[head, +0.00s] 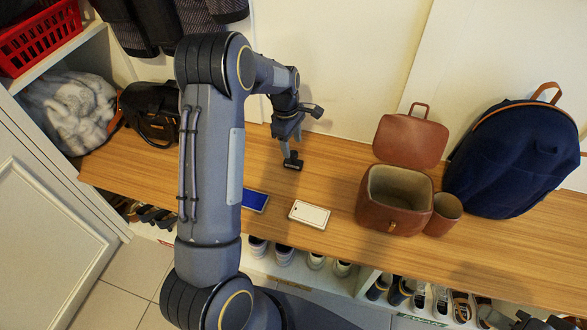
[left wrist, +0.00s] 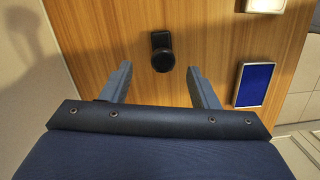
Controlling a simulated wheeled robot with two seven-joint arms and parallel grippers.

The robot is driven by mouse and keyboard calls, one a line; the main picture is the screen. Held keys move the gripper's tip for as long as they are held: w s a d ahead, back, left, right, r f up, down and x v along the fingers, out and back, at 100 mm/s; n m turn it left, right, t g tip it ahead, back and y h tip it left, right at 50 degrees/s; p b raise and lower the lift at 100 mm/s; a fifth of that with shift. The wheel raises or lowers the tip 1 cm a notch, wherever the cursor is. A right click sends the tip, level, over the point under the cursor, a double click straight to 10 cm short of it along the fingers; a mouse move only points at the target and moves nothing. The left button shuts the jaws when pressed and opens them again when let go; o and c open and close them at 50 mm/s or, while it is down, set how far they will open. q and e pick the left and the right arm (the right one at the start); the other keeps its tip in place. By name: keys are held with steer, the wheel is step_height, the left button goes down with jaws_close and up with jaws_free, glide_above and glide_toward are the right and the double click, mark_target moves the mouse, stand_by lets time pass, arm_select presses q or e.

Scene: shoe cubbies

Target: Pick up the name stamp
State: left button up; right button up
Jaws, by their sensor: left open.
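The name stamp (head: 293,162) is a small black piece with a round dark knob. It stands on the wooden bench top near its back. My left gripper (head: 290,142) is open and empty, just above and behind the stamp. In the left wrist view the stamp (left wrist: 162,58) shows between and just beyond the two spread fingertips (left wrist: 159,70). The fingers do not appear to touch it. I cannot make out my right gripper.
A blue pad (head: 255,201) and a white phone-like object (head: 310,214) lie near the front edge. A brown leather case (head: 393,223), open, and a navy backpack (head: 513,160) stand to the right. A black handbag (head: 150,112) stands left. Shoes fill the cubbies below.

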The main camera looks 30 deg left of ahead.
mark_target(292, 152)
arm_select(q)
steer(key=f+b, duration=0.1)
steer(key=f, duration=0.3)
steer(key=f+b, duration=0.1)
steer(key=f, duration=0.2)
steer(key=shift+s+d+b, duration=0.15)
steer(key=shift+d+b, duration=0.2)
steer(key=shift+d, duration=0.05)
steer(key=shift+r, duration=0.1)
steer(key=c, duration=1.1)
